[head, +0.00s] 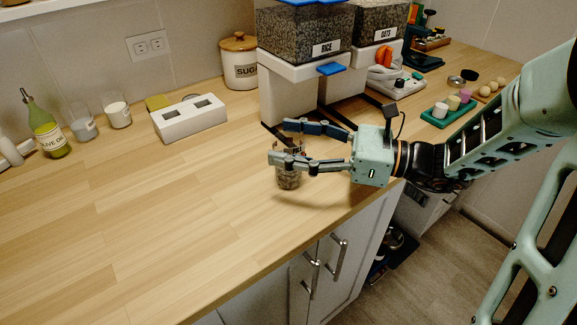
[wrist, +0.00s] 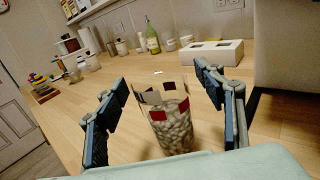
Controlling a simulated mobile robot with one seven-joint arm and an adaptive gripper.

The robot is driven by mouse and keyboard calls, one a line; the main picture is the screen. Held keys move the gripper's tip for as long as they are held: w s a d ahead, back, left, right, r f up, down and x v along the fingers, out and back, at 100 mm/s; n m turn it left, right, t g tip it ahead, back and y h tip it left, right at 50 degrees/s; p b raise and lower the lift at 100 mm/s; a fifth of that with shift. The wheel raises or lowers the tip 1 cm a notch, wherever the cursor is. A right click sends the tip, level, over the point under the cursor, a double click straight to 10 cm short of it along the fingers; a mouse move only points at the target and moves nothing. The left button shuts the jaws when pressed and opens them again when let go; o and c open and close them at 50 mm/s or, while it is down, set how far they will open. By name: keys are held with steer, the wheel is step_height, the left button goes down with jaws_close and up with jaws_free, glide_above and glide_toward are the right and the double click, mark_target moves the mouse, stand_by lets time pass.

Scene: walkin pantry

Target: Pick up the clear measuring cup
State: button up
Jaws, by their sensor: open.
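A clear measuring cup (head: 288,178) stands upright on the wooden counter near its front edge. In the wrist view the cup (wrist: 172,128) has red and pale patches around its upper part and is filled with pale, pebbly contents. My gripper (head: 279,142) is open, reaching in from the right with its fingers around the cup's upper part. In the wrist view the cup is between the two spread fingers, with visible gaps on both sides. In the head view the near finger hides part of the cup's top.
Rice and oats dispensers (head: 290,90) stand just behind my gripper. A white block with square openings (head: 188,118), two glasses and an olive oil bottle (head: 48,132) line the back. The counter to the left is clear.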

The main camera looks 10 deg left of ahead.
steer(key=shift+a, duration=0.15)
steer(key=c, duration=1.7)
steer(key=shift+o, duration=0.2)
steer(key=shift+r, duration=0.1)
